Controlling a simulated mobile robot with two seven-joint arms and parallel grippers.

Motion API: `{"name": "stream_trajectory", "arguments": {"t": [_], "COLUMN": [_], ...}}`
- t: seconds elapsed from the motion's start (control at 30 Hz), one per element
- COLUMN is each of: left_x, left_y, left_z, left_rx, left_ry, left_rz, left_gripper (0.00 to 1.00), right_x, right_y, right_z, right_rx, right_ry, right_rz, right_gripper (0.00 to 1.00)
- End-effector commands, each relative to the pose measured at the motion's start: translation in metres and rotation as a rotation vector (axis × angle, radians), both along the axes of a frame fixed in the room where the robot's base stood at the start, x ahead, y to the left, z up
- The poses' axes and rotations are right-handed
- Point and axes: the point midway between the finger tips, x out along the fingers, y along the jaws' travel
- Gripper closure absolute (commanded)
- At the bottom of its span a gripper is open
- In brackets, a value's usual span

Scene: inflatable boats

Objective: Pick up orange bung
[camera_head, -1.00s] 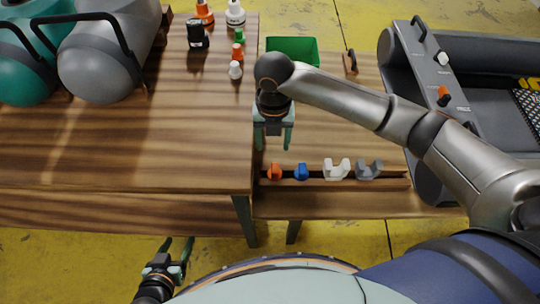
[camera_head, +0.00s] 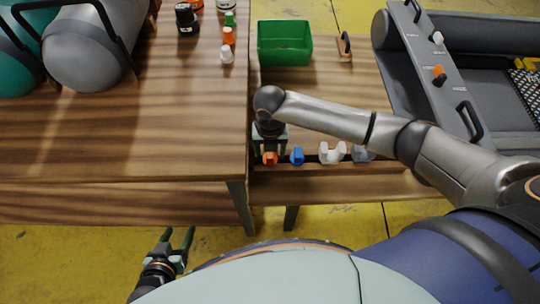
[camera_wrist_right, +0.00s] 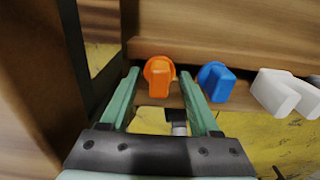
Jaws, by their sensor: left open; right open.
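The orange bung (camera_head: 270,159) sits at the left end of a wooden rack on the lower table. It also shows in the right wrist view (camera_wrist_right: 159,74), between and just beyond the tips of my right gripper's fingers. My right gripper (camera_head: 269,148) is open and points down at the bung, partly hidden by its own wrist in the head view; it also shows in the right wrist view (camera_wrist_right: 160,85). Nothing is between its fingers that I can see held. My left gripper (camera_head: 178,237) is open and empty, low in front of the tables.
Right of the bung in the rack are a blue bung (camera_head: 297,155), a white clip (camera_head: 332,152) and a grey clip (camera_head: 363,153). A green bin (camera_head: 285,43) stands behind. The higher table's edge (camera_head: 246,130) is close on the left. A grey boat (camera_head: 455,75) lies right.

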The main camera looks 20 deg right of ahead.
Motion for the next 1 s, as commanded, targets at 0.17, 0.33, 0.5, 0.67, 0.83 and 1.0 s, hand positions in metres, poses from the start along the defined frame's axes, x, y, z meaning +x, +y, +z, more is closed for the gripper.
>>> {"name": "stream_trajectory", "arguments": {"t": [0.17,0.33,0.5,0.67,0.83,1.0], "left_x": [0.0004,0.0004,0.0004,0.0004,0.0002,0.0002], "left_y": [-0.0001,-0.0001,0.0001,0.0004,0.0007,0.0011], "left_z": [0.0,-0.0001,-0.0002,-0.0006,-0.001,-0.0011], "left_rx": [0.001,0.001,0.002,0.002,0.003,0.003], "left_ry": [0.001,0.002,0.001,0.001,0.001,0.001], "left_rz": [-0.002,-0.002,-0.001,-0.001,-0.001,-0.001], "left_gripper": [0.39,0.39,0.39,0.39,0.39,0.39], "right_x": [0.0,-0.0001,0.0,0.0,-0.0001,-0.0002], "right_y": [0.0003,0.0004,0.0004,0.0002,0.0001,0.0001], "right_z": [-0.001,-0.0008,-0.0006,-0.0007,-0.0008,-0.0009], "right_rx": [0.001,0.001,0.001,0.001,0.0,0.0], "right_ry": [0.0,0.0,0.0,0.0,0.0,0.0], "right_rz": [0.001,0.001,0.001,0.0,0.0,0.0], "right_gripper": [0.38,0.51,0.7,0.88,1.0,1.0]}}
